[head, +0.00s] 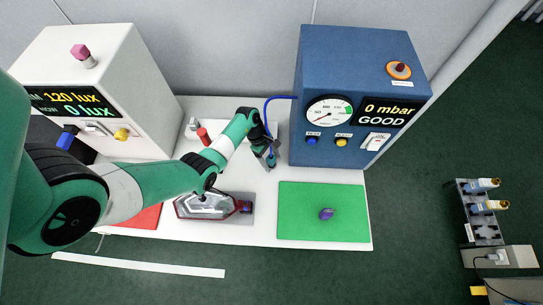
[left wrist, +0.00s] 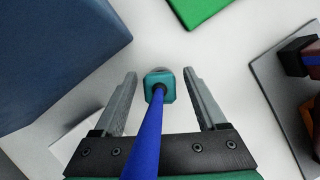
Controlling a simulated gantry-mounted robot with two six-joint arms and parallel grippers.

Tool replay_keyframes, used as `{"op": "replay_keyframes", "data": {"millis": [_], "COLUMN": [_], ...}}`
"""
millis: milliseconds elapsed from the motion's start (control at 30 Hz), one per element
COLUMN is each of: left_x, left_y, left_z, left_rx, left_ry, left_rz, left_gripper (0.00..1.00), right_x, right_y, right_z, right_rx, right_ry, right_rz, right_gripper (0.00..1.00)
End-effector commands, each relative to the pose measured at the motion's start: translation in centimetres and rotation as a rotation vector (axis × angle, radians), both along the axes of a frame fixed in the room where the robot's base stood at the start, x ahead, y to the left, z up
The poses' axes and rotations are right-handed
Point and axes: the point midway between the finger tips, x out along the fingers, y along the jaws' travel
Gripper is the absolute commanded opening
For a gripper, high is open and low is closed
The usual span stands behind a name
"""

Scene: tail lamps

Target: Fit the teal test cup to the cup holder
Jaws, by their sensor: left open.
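The teal test cup (left wrist: 159,90) shows in the left wrist view between the two fingers of my left gripper (left wrist: 160,74), with white table beyond it. A gap shows on each side of the cup, and the fingers are open. A blue hose (left wrist: 146,145) runs to the cup's top. In the head view my left gripper (head: 268,160) is low beside the blue box (head: 347,165), and the hose (head: 268,104) loops from that box down to it. The cup is mostly hidden there. I cannot make out the cup holder for certain. My right gripper is not in view.
The green mat (head: 300,225) bears a purple piece (head: 326,213). A tail lamp (head: 200,208) lies on a grey plate below my arm, near a red mat (head: 140,218). A red cylinder (head: 203,136) stands at the back. The white lux box (head: 150,75) stands left.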

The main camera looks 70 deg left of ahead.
Motion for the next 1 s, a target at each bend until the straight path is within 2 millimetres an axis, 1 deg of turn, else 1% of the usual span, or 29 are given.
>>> {"op": "replay_keyframes", "data": {"millis": [167,300,400,500,600,667,1000], "left_x": [-0.6,-1.3,-1.9,-2.3,-2.5,-2.6,-2.6], "left_y": [0.8,1.9,2.6,3.2,3.4,3.5,3.5], "left_z": [2.8,6.1,8.1,9.6,10.4,10.6,10.6], "left_rx": [0.001,0.003,0.002,0.001,0.001,0.001,0.0], "left_ry": [-0.002,-0.003,-0.003,-0.002,-0.001,-0.001,0.0], "left_rz": [0.002,0.003,0.002,0.002,0.001,0.0,0.0], "left_gripper": [0.74,0.74,0.74,0.74,0.74,0.74,0.74], "right_x": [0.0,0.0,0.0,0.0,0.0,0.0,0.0], "right_y": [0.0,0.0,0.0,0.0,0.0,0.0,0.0], "right_z": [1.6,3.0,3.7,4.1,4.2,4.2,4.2], "right_rx": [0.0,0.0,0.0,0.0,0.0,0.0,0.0], "right_ry": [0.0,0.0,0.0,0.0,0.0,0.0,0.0], "right_rz": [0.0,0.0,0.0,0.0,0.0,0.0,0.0], "right_gripper": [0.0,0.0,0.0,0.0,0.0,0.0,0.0]}}
